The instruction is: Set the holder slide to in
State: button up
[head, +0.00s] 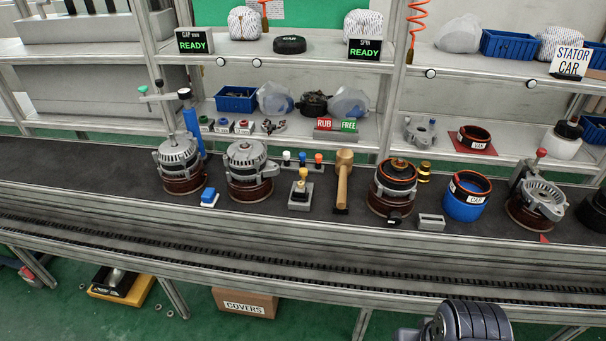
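No part in the head view is clearly marked as the holder slide, and no "in" mark is readable. Part of my dark arm shows at the bottom edge, right of centre. My gripper's fingers are not visible.
Two alternators (180,153) (246,160) stand at left on the dark bench. A wooden mallet (343,180), a grey slotted block (431,222) and a blue GAP-labelled can (465,199) stand nearby. A conveyor rail (270,256) runs along the front. Shelves rise behind.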

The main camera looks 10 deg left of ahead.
aim_at(303, 172)
jog(key=i+j+u, duration=0.3)
jog(key=i+u, duration=0.3)
jog(key=i, duration=0.2)
